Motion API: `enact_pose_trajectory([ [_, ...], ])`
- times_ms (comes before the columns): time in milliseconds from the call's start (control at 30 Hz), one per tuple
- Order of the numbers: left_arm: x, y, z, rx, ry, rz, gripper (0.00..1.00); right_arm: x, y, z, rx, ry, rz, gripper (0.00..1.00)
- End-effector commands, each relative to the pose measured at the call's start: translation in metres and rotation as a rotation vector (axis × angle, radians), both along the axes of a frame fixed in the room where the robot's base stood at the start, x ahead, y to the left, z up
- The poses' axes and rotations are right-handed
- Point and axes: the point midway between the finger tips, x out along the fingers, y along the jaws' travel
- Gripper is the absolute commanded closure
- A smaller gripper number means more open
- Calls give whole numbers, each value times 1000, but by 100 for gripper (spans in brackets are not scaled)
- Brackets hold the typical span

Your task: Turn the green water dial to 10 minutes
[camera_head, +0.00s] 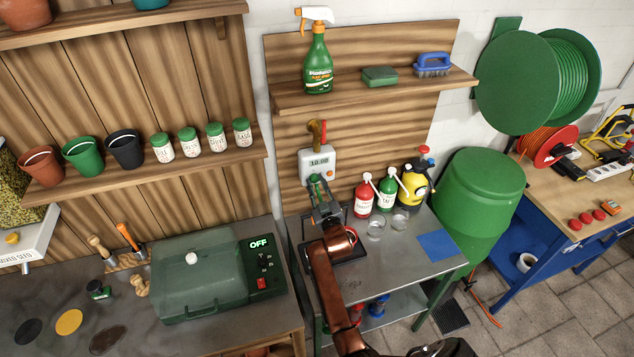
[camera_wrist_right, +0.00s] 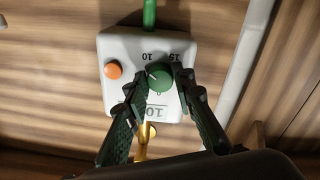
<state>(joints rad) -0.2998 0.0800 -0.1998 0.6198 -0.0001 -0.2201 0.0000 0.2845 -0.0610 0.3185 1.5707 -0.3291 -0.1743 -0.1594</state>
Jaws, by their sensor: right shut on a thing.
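The white water timer (camera_head: 317,162) hangs on the wooden back panel below a brass tap, and its display reads 10:00. It also shows in the right wrist view (camera_wrist_right: 115,50), upside down, with an orange button (camera_wrist_right: 113,70). The green dial (camera_wrist_right: 160,77) is on its face, with printed marks 10 and 15 near it. My right gripper (camera_head: 316,184) is at the dial; in the right wrist view its fingers (camera_wrist_right: 158,84) are shut on the dial from both sides. The fingers partly hide the dial and its scale. My left gripper is not in view.
Below the timer, a metal bench (camera_head: 437,213) holds a red bottle (camera_head: 363,198), a green bottle (camera_head: 386,192), a yellow sprayer (camera_head: 416,182) and glasses. A shelf (camera_head: 375,90) with a spray bottle (camera_head: 318,62) is above. A green grill box (camera_head: 200,278) stands at left.

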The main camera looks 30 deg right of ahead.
Motion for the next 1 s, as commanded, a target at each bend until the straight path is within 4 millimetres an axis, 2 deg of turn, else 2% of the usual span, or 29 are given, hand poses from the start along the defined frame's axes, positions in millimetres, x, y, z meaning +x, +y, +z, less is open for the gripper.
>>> enact_pose_trajectory([
  [400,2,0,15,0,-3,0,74,0,1,-3,208,-42,0,100],
  [1000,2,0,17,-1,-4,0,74,0,1,-5,244,-50,0,100],
])
